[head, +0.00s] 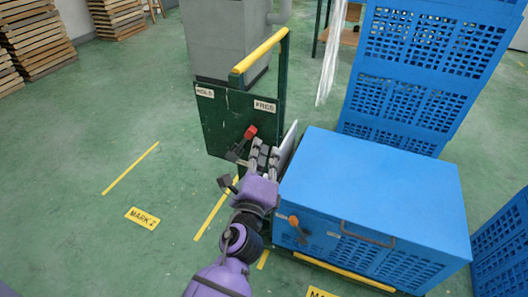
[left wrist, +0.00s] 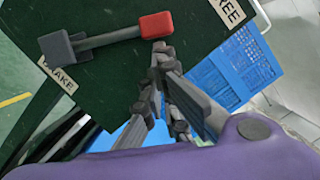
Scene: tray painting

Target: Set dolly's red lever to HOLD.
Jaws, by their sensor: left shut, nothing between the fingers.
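The dolly's dark green panel (head: 222,125) stands upright with a HOLD label (head: 204,91) at its upper left and a FREE label (head: 265,106) at its upper right. The red-ended lever (head: 251,132) leans up and right, toward FREE. In the left wrist view its red knob (left wrist: 157,24) ends a grey bar from a pivot block (left wrist: 57,48), near a BRAKE label (left wrist: 56,77). My left gripper (head: 264,149) is shut and empty. Its fingertips (left wrist: 161,48) are just beside the red knob; I cannot tell whether they touch. My right gripper is out of view.
A blue crate (head: 375,185) with an orange-ended handle (head: 294,221) stands right of my left arm. A yellow bar (head: 260,50) tops the dolly. A tall blue crate stack (head: 430,45) stands behind. Green floor with a MARK 2 sign (head: 142,218) is free at left.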

